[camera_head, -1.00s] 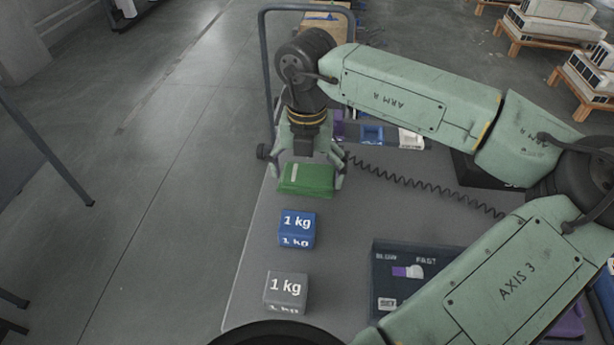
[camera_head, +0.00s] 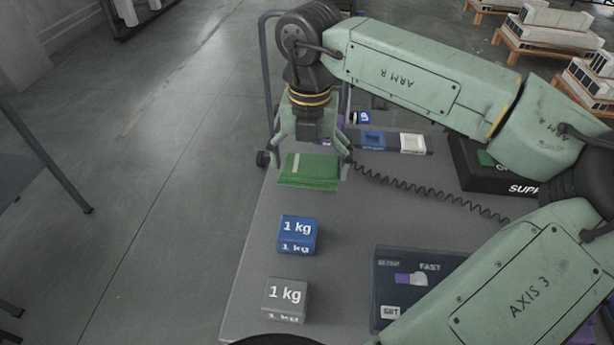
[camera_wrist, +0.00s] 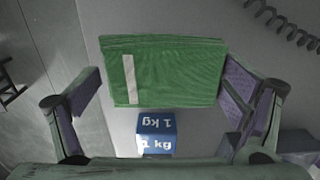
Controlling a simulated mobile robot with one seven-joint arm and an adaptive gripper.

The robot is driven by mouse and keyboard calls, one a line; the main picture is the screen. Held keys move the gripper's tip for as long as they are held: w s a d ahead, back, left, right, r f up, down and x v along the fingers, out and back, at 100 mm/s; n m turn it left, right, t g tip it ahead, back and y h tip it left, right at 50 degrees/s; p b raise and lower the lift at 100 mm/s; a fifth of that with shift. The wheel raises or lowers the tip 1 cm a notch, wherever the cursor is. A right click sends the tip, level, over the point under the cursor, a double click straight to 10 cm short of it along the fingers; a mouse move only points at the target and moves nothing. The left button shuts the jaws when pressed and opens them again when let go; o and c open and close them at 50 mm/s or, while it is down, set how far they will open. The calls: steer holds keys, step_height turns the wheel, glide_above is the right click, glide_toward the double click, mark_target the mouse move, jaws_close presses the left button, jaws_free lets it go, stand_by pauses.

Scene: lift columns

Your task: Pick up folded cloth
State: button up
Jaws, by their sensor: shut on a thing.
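The folded cloth (camera_head: 308,171) is green with a pale stripe near its left side. It is between the two fingers of my gripper (camera_head: 313,160), which is shut on it. In the wrist view the cloth (camera_wrist: 170,72) lies flat and level across the space between the purple-padded fingers (camera_wrist: 162,88). It appears held above the grey table (camera_head: 365,215), near the table's far left edge. The exact height of the gap under it is hard to judge.
A blue 1 kg block (camera_head: 297,234) and a grey 1 kg block (camera_head: 285,298) stand nearer on the table. A dark panel (camera_head: 410,285) lies to the right. A coiled cable (camera_head: 430,193) crosses behind, and a black box (camera_head: 480,165) stands at the right.

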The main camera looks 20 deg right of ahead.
steer(key=s+d+b, duration=0.1)
steer(key=d, duration=0.4)
steer(key=s+d+b, duration=0.1)
steer(key=d, duration=0.4)
steer(key=s+d+r+b, duration=0.1)
steer(key=d, duration=0.4)
steer(key=shift+s+d+r, duration=0.1)
steer(key=shift+s, duration=0.3)
steer(key=o, duration=0.6)
steer(key=c, duration=0.5)
